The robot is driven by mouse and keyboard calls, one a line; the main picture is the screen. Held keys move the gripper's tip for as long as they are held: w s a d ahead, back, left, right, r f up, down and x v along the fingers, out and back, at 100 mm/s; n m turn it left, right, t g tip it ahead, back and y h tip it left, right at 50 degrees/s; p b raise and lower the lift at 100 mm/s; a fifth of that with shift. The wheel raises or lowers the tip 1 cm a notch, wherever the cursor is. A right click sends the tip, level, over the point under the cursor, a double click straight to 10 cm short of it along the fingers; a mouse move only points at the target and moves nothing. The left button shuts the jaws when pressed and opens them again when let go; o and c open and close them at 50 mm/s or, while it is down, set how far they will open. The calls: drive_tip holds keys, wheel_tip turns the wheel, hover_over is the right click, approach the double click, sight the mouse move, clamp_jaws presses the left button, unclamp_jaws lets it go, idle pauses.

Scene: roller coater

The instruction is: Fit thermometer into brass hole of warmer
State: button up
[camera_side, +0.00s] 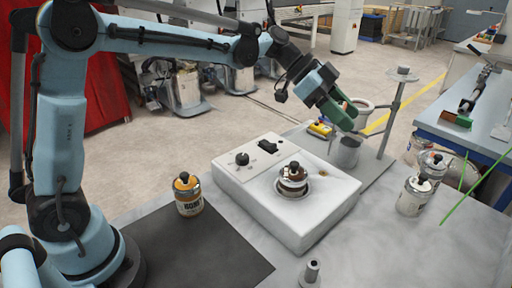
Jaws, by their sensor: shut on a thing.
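The warmer (238,185) is a white box with a black knob and a black switch on its sloped top. A small brass-coloured spot (322,174), seemingly its brass hole, lies on the top to the right of a brown pot (292,176) seated in the round well. My gripper (346,118) has green fingers and is beyond the warmer's far right corner, above a grey metal cup (345,151). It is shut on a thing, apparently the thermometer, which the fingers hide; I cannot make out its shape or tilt.
A metal stand (391,118) with a ring rises right of the cup. A small grey holder (312,270) is at the front. A dark mat (205,250) covers the front left.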

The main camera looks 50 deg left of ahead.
drive_tip(key=shift+w+a, duration=0.3)
drive_tip(key=shift+a, duration=0.05)
drive_tip(key=shift+f, duration=0.1)
drive_tip(key=shift+f, duration=2.3)
drive_tip(key=shift+f, duration=2.6)
idle(0.4)
drive_tip(key=o, duration=1.1)
